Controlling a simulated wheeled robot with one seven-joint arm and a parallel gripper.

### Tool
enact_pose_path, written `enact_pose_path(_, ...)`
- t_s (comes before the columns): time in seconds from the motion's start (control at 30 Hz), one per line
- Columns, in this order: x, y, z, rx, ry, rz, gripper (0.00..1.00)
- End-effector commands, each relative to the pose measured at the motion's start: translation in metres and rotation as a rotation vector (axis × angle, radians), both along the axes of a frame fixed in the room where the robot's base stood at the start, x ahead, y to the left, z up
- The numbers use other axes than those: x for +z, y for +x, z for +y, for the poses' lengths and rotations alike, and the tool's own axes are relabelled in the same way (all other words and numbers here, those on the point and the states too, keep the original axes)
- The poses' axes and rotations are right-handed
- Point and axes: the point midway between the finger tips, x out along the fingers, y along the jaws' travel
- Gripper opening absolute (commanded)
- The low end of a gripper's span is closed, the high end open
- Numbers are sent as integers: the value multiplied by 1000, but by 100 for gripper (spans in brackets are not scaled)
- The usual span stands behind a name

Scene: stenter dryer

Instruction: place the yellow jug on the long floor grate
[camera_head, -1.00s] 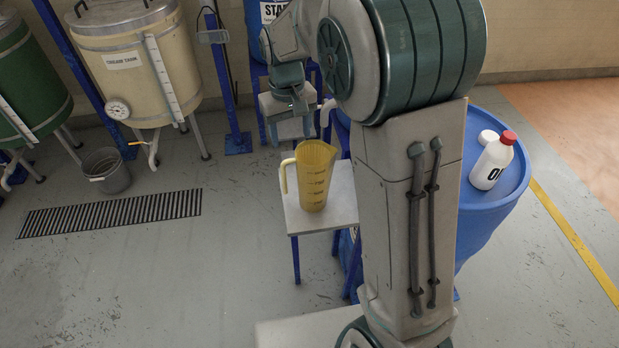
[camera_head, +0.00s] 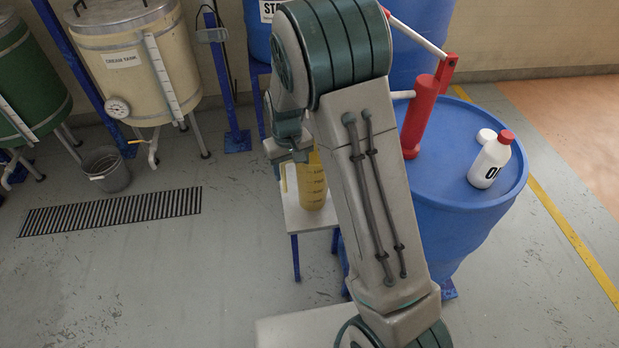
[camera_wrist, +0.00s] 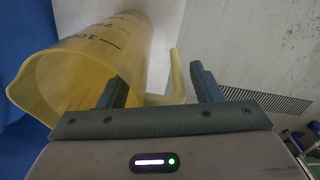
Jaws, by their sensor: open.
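The yellow jug (camera_head: 312,190) stands upright on a small white-topped stool (camera_head: 303,217) with blue legs. My arm partly covers the jug's upper part in the head view. In the wrist view the jug (camera_wrist: 95,65) lies to the left with its rim towards me, and its handle (camera_wrist: 177,75) shows between my two fingers. My gripper (camera_wrist: 160,78) is open around the handle and has not closed on it; whether a finger touches the jug I cannot tell. The long floor grate (camera_head: 110,212) lies bare on the floor at the left; part of it also shows in the wrist view (camera_wrist: 268,98).
A grey bucket (camera_head: 106,170) stands behind the grate below the cream tank (camera_head: 135,70). A blue drum (camera_head: 455,210) with a red hand pump (camera_head: 420,112) and a white bottle (camera_head: 491,160) stands to the right. The floor between stool and grate is clear.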

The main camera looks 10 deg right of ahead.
Motion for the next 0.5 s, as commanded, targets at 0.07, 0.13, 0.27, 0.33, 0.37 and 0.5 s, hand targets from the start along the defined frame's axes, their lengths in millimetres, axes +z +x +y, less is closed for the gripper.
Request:
enact_pose_path(0.07,-7,0,0,-1,0,1,59)
enact_pose_path(0.13,-10,0,-1,-1,0,0,59)
enact_pose_path(0.27,-11,0,0,-1,0,-1,59)
enact_pose_path(0.33,-11,0,0,-1,0,-1,59)
enact_pose_path(0.37,-11,0,0,-1,0,-1,54)
enact_pose_path(0.5,-10,0,0,-1,0,-1,15)
